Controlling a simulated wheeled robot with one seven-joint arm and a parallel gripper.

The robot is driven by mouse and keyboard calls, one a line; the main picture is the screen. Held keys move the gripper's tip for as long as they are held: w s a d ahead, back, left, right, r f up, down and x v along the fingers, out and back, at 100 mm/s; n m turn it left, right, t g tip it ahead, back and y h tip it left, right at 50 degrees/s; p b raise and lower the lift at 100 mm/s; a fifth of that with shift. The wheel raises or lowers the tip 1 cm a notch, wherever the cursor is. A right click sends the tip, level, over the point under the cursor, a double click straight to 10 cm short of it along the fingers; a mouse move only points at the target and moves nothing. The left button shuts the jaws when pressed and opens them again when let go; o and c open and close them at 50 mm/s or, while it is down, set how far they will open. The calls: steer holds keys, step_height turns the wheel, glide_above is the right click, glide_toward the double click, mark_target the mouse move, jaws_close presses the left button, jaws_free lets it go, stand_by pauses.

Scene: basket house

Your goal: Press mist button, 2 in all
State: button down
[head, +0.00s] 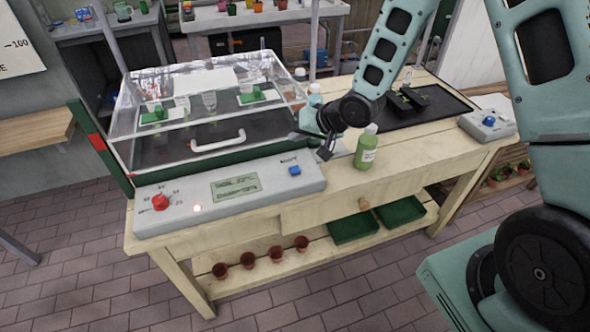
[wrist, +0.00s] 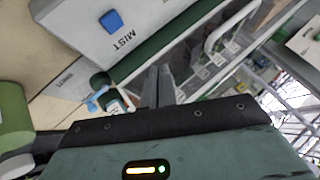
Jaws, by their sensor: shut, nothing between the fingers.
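The blue mist button (head: 295,170) sits near the right end of the grey control panel (head: 235,192). In the wrist view the blue button (wrist: 111,22) has the word MIST printed beside it. My gripper (head: 325,154) is shut and empty, to the upper right of the button and apart from it in the head view. Its closed fingers (wrist: 157,84) also show in the wrist view, below and to the right of the button.
A green bottle (head: 366,150) stands close to the right of my gripper. A clear propagator lid (head: 215,90) with a white handle stands behind the panel. A red knob (head: 160,202) is at the panel's left. Another grey box (head: 489,124) with a blue button sits far right.

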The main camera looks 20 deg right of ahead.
mark_target(298, 171)
steer(key=shift+f+b, duration=3.7)
steer(key=shift+f, duration=0.65)
steer(key=shift+f, duration=0.1)
steer(key=shift+f, duration=0.3)
steer(key=shift+f+b, duration=0.45)
steer(key=shift+b, duration=0.05)
steer(key=shift+r, duration=0.15)
steer(key=shift+r+p, duration=0.75)
steer(key=shift+p, duration=0.1)
step_height(298, 171, up, 5)
steer(key=p, duration=0.4)
stand_by(1.1)
